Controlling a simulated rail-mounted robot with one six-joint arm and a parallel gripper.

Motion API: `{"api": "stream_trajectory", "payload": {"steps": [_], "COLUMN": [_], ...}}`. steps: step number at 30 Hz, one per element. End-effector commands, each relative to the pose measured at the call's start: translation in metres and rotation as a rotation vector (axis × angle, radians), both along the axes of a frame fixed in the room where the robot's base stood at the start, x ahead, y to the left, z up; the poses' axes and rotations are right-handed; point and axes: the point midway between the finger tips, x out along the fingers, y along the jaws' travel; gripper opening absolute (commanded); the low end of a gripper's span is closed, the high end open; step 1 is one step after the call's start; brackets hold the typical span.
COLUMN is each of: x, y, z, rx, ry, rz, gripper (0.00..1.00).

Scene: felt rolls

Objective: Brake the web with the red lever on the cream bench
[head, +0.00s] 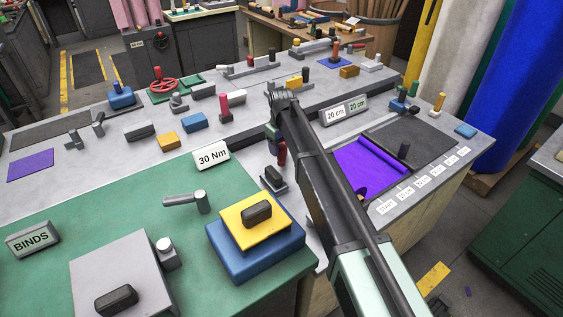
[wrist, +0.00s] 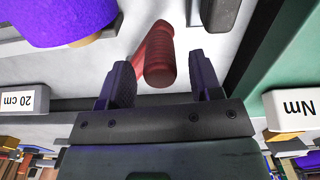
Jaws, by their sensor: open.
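The red lever (head: 282,154) stands on a dark base (head: 273,180) on the pale-topped bench with cream sides (head: 318,240), left of the purple web (head: 368,166). My gripper (head: 274,138) is beside the top of the lever and partly hidden by my arm. In the wrist view the red lever's ribbed grip (wrist: 159,62) lies in line with the gap between my open fingers (wrist: 162,80). Clear space shows on both sides of the grip; no contact is visible. The web's purple roll (wrist: 62,20) shows at upper left there.
A 20 cm sign (head: 346,111) and a 30 Nm sign (head: 211,156) stand near my arm. A blue block with a yellow plate (head: 256,250) and a grey handle (head: 187,200) sit on the green bench at left. Several small fixtures crowd the grey bench behind.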

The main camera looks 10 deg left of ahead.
Motion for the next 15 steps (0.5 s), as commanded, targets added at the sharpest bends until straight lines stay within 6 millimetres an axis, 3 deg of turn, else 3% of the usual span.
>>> {"api": "stream_trajectory", "payload": {"steps": [1,2,10,11,15], "x": [0.0,0.0,0.0,0.0,0.0], "y": [0.0,0.0,0.0,0.0,0.0], "z": [-0.0163,-0.0182,-0.0162,-0.0162,-0.0162], "rx": [0.0,0.0,0.0,0.0,0.0], "ry": [0.0,0.0,0.0,0.0,0.0], "rz": [0.0,0.0,0.0,0.0,0.0], "gripper": [0.58,0.58,0.58,0.57,0.35]}}
